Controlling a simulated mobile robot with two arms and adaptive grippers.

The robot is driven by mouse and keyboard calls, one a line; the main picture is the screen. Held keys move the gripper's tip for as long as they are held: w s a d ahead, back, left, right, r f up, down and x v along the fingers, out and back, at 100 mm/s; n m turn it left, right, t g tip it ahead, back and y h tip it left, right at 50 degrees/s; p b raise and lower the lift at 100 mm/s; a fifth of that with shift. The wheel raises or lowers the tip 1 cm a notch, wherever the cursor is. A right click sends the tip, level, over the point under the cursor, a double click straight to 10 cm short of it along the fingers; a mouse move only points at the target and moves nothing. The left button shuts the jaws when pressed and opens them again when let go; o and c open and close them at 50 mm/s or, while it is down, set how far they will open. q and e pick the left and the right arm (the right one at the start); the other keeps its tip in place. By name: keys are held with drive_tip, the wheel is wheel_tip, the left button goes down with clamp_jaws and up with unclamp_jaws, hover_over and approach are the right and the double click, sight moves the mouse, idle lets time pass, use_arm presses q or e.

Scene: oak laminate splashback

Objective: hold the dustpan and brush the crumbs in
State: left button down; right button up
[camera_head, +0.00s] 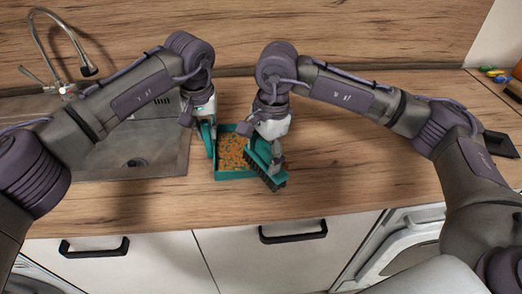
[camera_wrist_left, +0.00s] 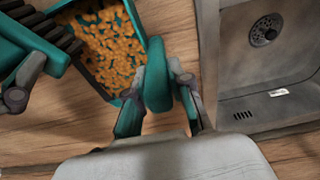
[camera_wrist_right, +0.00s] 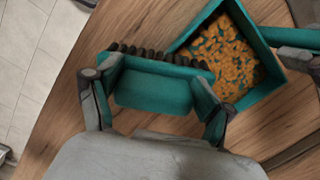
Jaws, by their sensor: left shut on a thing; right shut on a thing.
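A teal dustpan (camera_head: 219,174) lies on the wooden counter, with many orange-brown crumbs (camera_head: 234,153) spread over its floor. The crumbs also show in the left wrist view (camera_wrist_left: 108,45) and the right wrist view (camera_wrist_right: 225,55). My left gripper (camera_head: 207,127) is shut on the dustpan's upright teal handle (camera_wrist_left: 157,75) at its left side. My right gripper (camera_head: 270,150) is shut on a teal brush (camera_wrist_right: 152,90) with dark bristles (camera_wrist_right: 160,55). The brush is tilted at the dustpan's right front edge and hides part of it. I cannot tell whether the bristles touch the counter.
A grey sink (camera_head: 140,150) with a curved tap (camera_head: 85,68) is to the left of the dustpan. The counter (camera_head: 350,165) to the right is mostly clear. Small colourful items (camera_head: 493,73) lie at the far right. Drawers with black handles (camera_head: 293,232) are below the front edge.

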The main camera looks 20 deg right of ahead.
use_arm(q)
drive_tip(key=shift+w+d+f, duration=0.1)
drive_tip(key=shift+w+f, duration=0.1)
drive_tip(key=shift+f, duration=0.1)
use_arm(e)
drive_tip(key=w+d, duration=0.1)
drive_tip(key=d, duration=0.2)
drive_tip(key=w+d+f, duration=0.1)
drive_tip(key=d, duration=0.3)
drive_tip(key=w+d, duration=0.1)
drive_tip(key=d, duration=0.2)
drive_tip(key=shift+w+d+f, duration=0.25)
drive_tip(key=shift+d, duration=0.15)
drive_tip(key=shift+c, duration=0.6)
drive_tip(key=r, duration=0.2)
drive_tip(key=shift+a+r, duration=0.3)
drive_tip(key=shift+r, duration=0.1)
drive_tip(key=shift+s+a+r, duration=0.15)
drive_tip(key=shift+a+r, duration=0.05)
drive_tip(key=shift+r, duration=0.8)
